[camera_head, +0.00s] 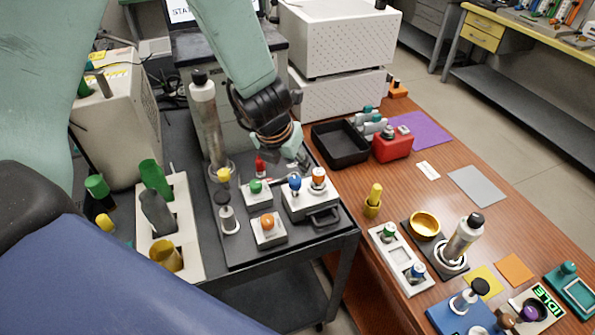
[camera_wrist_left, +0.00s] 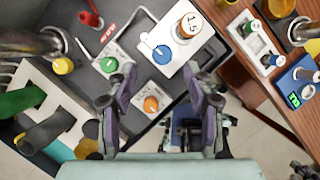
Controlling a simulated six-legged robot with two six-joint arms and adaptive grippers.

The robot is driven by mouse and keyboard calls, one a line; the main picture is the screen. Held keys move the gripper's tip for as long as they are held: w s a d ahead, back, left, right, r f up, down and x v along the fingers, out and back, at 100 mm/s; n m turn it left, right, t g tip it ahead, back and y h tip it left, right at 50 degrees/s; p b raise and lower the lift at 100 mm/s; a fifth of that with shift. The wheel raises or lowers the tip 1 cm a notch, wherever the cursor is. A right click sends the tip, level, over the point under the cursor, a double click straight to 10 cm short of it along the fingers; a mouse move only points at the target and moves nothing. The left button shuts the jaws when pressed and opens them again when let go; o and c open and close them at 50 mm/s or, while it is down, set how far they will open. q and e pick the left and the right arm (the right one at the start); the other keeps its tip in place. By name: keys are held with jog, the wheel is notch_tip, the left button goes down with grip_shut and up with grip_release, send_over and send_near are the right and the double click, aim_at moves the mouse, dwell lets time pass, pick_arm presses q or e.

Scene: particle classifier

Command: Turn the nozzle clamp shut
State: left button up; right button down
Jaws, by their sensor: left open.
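No part is clearly marked as the nozzle clamp, so I cannot tell which one it is. A silver column (camera_head: 207,115) with a dark cap stands upright on the black cart; a ring and a yellow knob (camera_head: 222,174) are at its foot. The yellow knob also shows in the left wrist view (camera_wrist_left: 63,66). A red handle (camera_head: 260,165) is right of the column, and it shows in the wrist view (camera_wrist_left: 90,18) too. My left gripper (camera_head: 297,163) is open and empty above the cart's back right; its spread fingers show in the wrist view (camera_wrist_left: 161,103). My right gripper is not visible.
Green (camera_head: 256,186), orange (camera_head: 267,222) and blue (camera_head: 295,181) knobs sit on white blocks on the cart. A white rack (camera_head: 184,225) of coloured cylinders is left. A black tray (camera_head: 338,146) and other parts are on the wooden table right.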

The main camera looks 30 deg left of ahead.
aim_at(295, 179)
pick_arm(q)
jog(key=b+x, duration=0.1)
jog(key=x, duration=0.1)
jog(key=b+x, duration=0.1)
jog(key=x, duration=0.1)
jog(key=b+x, duration=0.1)
jog(key=x, duration=0.1)
jog(key=shift+s+d+f, duration=0.15)
jog(key=shift+s+f, duration=0.1)
jog(key=shift+f, duration=0.1)
jog(key=shift+w+f, duration=0.25)
jog(key=shift+f, duration=0.15)
jog(key=shift+s+d+r, duration=0.15)
jog(key=shift+s+r, duration=0.1)
jog(key=shift+r, duration=0.05)
jog(key=shift+w+f, duration=0.25)
jog(key=c, duration=0.6)
jog(key=shift+r, duration=0.1)
jog(key=c, duration=0.3)
grip_shut()
